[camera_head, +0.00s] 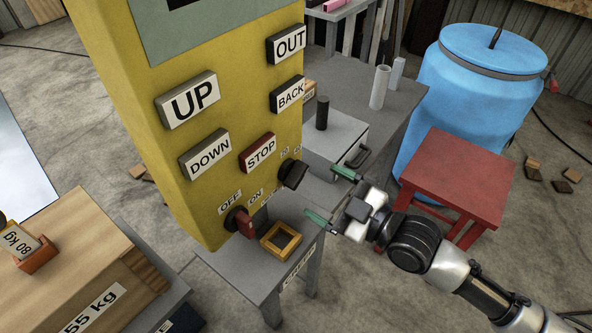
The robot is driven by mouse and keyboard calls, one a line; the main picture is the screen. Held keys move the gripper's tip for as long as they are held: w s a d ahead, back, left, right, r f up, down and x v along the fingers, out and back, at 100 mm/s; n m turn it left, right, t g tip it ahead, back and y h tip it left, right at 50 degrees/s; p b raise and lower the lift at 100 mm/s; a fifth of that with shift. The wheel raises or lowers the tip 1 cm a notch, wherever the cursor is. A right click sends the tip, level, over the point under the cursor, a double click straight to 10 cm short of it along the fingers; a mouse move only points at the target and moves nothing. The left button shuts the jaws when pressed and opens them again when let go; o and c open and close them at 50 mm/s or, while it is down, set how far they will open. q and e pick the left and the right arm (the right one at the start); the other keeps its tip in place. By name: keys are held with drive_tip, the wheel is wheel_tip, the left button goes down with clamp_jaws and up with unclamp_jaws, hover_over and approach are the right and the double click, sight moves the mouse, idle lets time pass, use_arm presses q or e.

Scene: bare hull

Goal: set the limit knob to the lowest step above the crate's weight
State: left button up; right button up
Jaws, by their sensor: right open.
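A yellow control box (215,130) carries push buttons marked UP, DOWN, STOP, BACK and OUT. Low on its face is a black knob (293,174), with small marks around it too small to read. My right gripper (331,196) is open and empty, just right of the black knob and apart from it, its green-tipped fingers pointing at the box. A wooden crate (75,235) at lower left bears a label reading 55 kg (95,309). My left gripper is not in view.
A red switch handle (243,222) sits by OFF and ON labels, left of the black knob. A small yellow frame (281,241) lies on the grey stand below. An 80 kg tag (20,243) is on the crate top. A red stool (458,175) and blue barrel (470,95) stand right.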

sight(302, 177)
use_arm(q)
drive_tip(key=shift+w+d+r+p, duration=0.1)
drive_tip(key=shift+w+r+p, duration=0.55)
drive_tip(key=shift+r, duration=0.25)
use_arm(e)
drive_tip(key=x, duration=0.7)
drive_tip(key=shift+w+a, duration=0.1)
drive_tip(key=shift+w, duration=0.15)
drive_tip(key=c, duration=0.9)
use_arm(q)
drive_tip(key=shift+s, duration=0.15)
use_arm(e)
drive_tip(key=m+p, duration=0.1)
drive_tip(key=m, duration=0.4)
drive_tip(key=shift+m, duration=0.3)
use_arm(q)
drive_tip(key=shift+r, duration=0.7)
use_arm(e)
drive_tip(key=m, duration=0.6)
drive_tip(key=shift+w+f, duration=0.1)
